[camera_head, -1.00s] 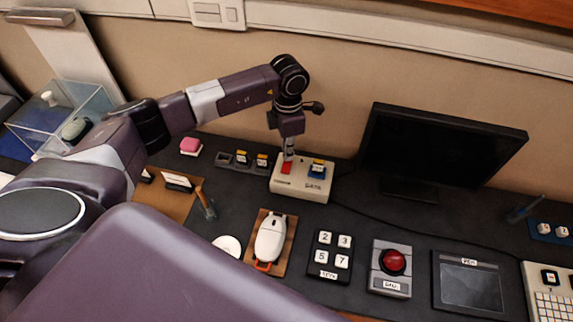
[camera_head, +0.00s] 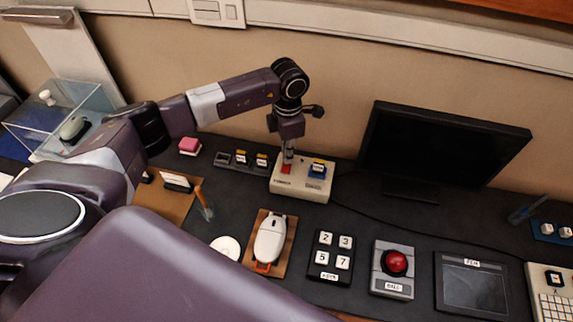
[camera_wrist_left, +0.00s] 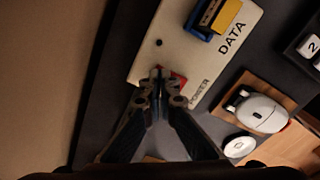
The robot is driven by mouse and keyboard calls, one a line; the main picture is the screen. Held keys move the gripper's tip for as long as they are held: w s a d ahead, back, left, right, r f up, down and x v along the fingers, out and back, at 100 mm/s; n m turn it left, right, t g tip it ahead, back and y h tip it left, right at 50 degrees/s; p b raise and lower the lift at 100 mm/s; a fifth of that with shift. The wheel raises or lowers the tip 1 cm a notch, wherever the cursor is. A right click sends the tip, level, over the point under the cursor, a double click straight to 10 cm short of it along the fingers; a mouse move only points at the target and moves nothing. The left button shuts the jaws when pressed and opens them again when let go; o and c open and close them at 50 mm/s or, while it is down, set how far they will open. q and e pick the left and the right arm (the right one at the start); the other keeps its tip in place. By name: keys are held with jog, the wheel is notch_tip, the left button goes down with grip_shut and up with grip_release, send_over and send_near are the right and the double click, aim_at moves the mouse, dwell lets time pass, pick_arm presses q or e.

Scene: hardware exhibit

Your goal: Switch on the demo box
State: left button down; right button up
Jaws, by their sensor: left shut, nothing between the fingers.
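The demo box is a cream box (camera_head: 312,191) on the dark desk near the wall. In the left wrist view the box (camera_wrist_left: 196,58) carries a red switch (camera_wrist_left: 181,80) beside the word POWER and a blue and yellow part (camera_wrist_left: 216,18) beside the word DATA. My left gripper (camera_head: 288,165) points down with its fingers shut and empty, its tips at the red switch. In the left wrist view its fingertips (camera_wrist_left: 160,74) cover part of the switch; I cannot tell whether they touch or press it. My right gripper is not in view.
A black monitor (camera_head: 440,150) stands right of the box. In front lie a white mouse on a wooden board (camera_head: 285,262), a number key block (camera_head: 331,257), a red button box (camera_head: 393,270) and a tablet (camera_head: 471,284). A clear case (camera_head: 84,99) stands at the left.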

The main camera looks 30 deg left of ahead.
pick_arm(q)
jog(key=shift+f, duration=0.15)
jog(key=shift+r+p, duration=1.95)
jog(key=shift+r, duration=1.6)
jog(key=shift+s+f, duration=0.1)
